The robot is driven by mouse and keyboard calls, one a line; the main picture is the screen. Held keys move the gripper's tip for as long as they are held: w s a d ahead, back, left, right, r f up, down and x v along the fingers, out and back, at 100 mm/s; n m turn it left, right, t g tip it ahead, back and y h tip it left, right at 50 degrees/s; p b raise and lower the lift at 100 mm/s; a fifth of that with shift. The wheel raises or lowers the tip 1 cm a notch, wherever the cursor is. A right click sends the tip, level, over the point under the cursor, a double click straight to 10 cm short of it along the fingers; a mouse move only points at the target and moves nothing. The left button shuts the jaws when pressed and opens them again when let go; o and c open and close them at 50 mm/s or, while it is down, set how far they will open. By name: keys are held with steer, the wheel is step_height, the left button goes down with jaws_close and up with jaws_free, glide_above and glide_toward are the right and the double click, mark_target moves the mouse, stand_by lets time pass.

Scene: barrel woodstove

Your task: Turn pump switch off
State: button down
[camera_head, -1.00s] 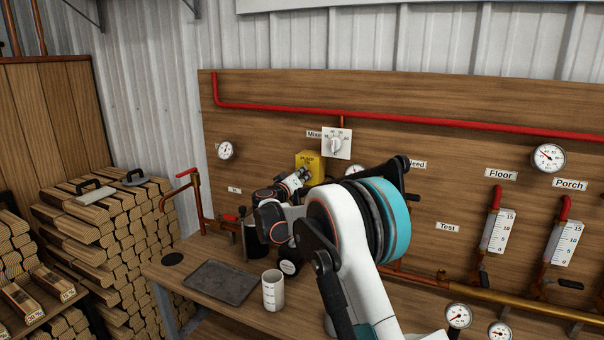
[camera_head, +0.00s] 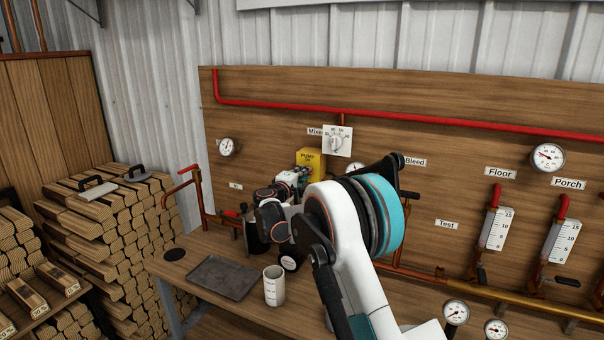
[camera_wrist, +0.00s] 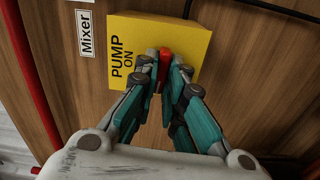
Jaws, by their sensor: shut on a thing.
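The pump switch is a yellow box (camera_wrist: 190,38) labelled "PUMP ON" in the wrist view, with a red lever (camera_wrist: 166,55) on its face. The box also shows in the head view (camera_head: 311,158) on the wooden panel, below the mixer dial. My gripper (camera_wrist: 164,78) is at the box face, its fingers closed on the red lever. Only the lever's upper part shows between the fingertips; the rest is hidden. In the head view my arm hides the lower part of the box and most of the gripper.
A white mixer dial (camera_head: 337,140) sits just above the box, with a red pipe (camera_head: 420,118) running along the panel. On the bench below are a dark tray (camera_head: 224,278), a white cup (camera_head: 273,287) and a round gauge (camera_head: 290,262). Firewood is stacked at left.

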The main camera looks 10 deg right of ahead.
steer(key=shift+n, duration=0.6)
steer(key=shift+r, duration=0.1)
steer(key=c, duration=1.7)
jaws_free()
steer(key=v, duration=1.1)
steer(key=shift+s+a, duration=0.2)
steer(key=shift+s, duration=0.15)
